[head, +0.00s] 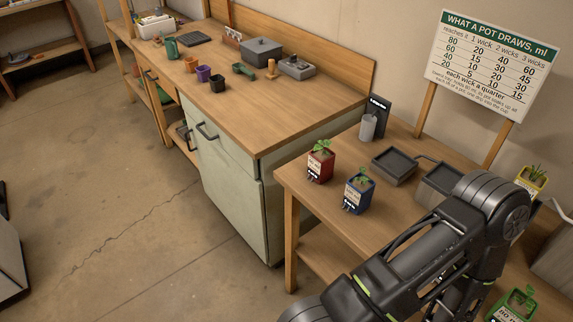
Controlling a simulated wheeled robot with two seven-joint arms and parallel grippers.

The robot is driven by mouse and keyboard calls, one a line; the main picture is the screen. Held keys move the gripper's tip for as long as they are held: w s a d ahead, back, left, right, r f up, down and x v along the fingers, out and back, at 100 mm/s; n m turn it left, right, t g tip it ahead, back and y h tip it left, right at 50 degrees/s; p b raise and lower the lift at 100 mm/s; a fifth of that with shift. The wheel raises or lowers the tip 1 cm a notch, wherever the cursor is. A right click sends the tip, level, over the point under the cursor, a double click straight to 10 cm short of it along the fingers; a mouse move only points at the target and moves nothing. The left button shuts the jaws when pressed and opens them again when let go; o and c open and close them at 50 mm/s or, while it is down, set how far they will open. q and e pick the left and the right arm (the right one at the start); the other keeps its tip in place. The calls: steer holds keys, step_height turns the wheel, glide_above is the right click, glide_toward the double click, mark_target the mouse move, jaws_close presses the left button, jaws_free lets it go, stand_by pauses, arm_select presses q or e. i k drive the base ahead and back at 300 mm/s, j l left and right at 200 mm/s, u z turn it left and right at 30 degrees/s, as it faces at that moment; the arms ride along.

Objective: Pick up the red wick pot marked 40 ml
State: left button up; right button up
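The red wick pot (320,167) stands upright near the left edge of the right-hand wooden table. A green plant grows from it, and a white label is on its front; the label's writing is too small to read. A blue wick pot (358,195) with a similar plant and label stands to its right and nearer to me. A dark arm of mine fills the lower right and covers part of the table. No gripper fingers show, and nothing touches the red pot.
A yellow pot (532,181) and a green pot (514,304) stand farther right. A grey tray (394,167) and a grey cylinder (367,127) are behind the blue pot. A sign (492,62) stands at the back. The long workbench (290,108) is left.

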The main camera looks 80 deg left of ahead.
mark_target(321, 159)
steer(key=u, duration=2.25)
